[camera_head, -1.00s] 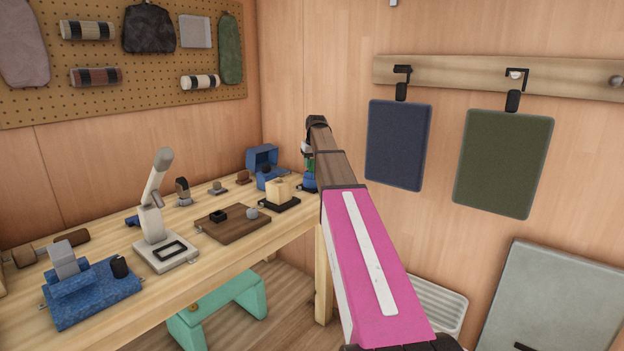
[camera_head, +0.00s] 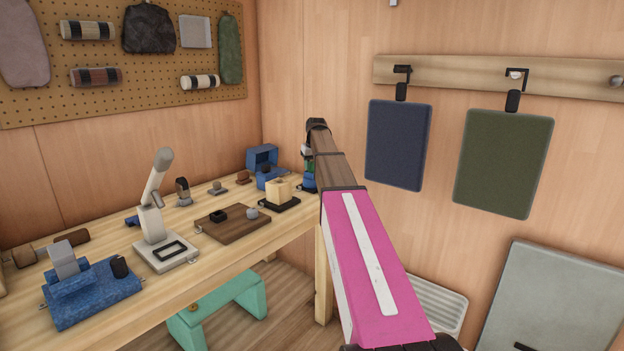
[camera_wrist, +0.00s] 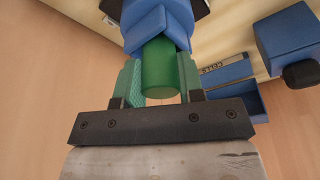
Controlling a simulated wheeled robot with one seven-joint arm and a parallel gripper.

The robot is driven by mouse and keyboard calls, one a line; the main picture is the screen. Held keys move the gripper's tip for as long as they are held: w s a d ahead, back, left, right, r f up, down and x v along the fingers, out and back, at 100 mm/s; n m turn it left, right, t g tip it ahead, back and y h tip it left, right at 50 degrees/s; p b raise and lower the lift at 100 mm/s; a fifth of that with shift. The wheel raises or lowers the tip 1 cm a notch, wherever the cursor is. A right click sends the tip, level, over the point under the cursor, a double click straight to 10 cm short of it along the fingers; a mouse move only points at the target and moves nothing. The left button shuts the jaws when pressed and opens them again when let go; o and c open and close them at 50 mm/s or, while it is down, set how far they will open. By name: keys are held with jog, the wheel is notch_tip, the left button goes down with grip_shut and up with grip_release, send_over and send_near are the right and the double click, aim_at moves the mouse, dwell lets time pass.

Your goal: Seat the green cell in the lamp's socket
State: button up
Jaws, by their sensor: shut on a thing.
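The green cell (camera_wrist: 160,70) is between the two pads of my gripper (camera_wrist: 160,84) in the wrist view, and the gripper is shut on it. The cell's far end meets the blue lamp (camera_wrist: 158,27), whose angular blue part hides that end. I cannot tell how deep the cell sits in the socket. In the head view the lamp (camera_head: 309,182) stands at the bench's far right end, partly hidden by my arm. Only a sliver of green shows above it there.
The bench (camera_head: 200,282) holds several other fixtures farther left.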

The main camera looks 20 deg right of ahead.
jog(key=shift+f, duration=0.15)
jog(key=o, duration=1.1)
jog(key=v, duration=1)
jog(key=shift+s+r, duration=0.1)
jog(key=shift+r, duration=0.25)
